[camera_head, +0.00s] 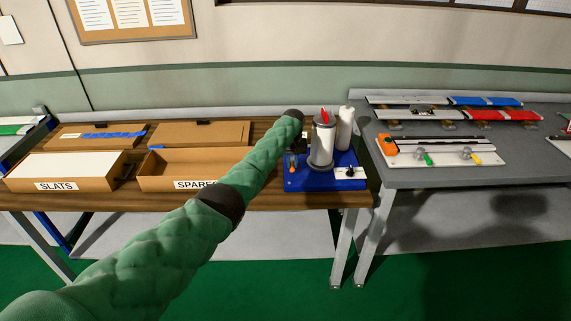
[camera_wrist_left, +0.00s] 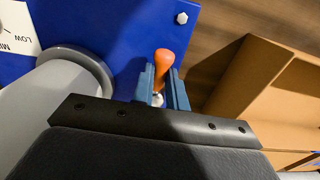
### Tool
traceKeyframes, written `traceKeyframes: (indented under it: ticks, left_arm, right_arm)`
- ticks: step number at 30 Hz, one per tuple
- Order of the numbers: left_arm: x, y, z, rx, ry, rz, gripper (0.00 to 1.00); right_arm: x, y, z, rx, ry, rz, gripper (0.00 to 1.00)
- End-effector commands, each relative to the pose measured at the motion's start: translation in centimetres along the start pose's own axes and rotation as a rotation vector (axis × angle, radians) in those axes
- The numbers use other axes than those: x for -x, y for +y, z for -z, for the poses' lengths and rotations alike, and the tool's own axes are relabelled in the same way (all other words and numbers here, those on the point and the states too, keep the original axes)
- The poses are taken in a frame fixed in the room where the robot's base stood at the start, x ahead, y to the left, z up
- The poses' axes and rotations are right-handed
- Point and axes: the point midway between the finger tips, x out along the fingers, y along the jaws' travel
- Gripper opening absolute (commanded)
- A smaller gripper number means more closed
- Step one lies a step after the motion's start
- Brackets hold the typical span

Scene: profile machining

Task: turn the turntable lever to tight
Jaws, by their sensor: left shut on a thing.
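The orange lever handle (camera_wrist_left: 165,60) stands up between the two blue-grey fingers of my left gripper (camera_wrist_left: 162,88) in the left wrist view. The gripper is shut on it. Its metal foot shows just below. The lever sits at the edge of the blue base plate (camera_wrist_left: 115,25), beside a grey round body (camera_wrist_left: 75,60). In the head view the blue plate (camera_head: 310,183) is on the wooden table, with a grey cylinder (camera_head: 322,145) with a red part on top. A small orange part (camera_head: 291,160) shows at its left. My right gripper is not in view.
Cardboard bins marked SLATS (camera_head: 60,186) and SPARES (camera_head: 165,183) stand left of the plate. A white cylinder (camera_head: 345,125) stands behind it. A grey table (camera_head: 450,178) with a clamp fixture (camera_head: 440,152) and coloured profiles is at the right.

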Motion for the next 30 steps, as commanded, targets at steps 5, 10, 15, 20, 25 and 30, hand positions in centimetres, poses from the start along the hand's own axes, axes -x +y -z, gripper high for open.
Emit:
traceKeyframes:
  ticks: [5, 10, 15, 20, 25, 30]
  left_arm:
    - [0.36, 0.54, 0.19, 0.020, 0.006, -0.001, 0.00]
    - [0.40, 0.64, 0.20, 0.024, 0.006, -0.002, 0.00]
    - [0.42, 0.64, 0.21, 0.024, 0.007, -0.002, 0.00]
    - [0.38, 0.63, 0.18, 0.023, 0.006, -0.002, 0.36]
    - [0.22, 0.61, 0.10, 0.023, 0.004, -0.001, 0.36]
    - [0.36, 0.60, 0.10, 0.023, 0.003, -0.001, 0.36]
  right_arm:
    - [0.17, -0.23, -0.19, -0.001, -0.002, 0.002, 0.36]
    - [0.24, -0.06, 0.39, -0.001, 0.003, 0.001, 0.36]
    - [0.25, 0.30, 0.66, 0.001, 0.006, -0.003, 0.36]
    - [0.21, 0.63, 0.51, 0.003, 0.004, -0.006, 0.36]
    - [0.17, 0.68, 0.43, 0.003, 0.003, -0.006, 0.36]
    - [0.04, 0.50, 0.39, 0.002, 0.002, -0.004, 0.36]
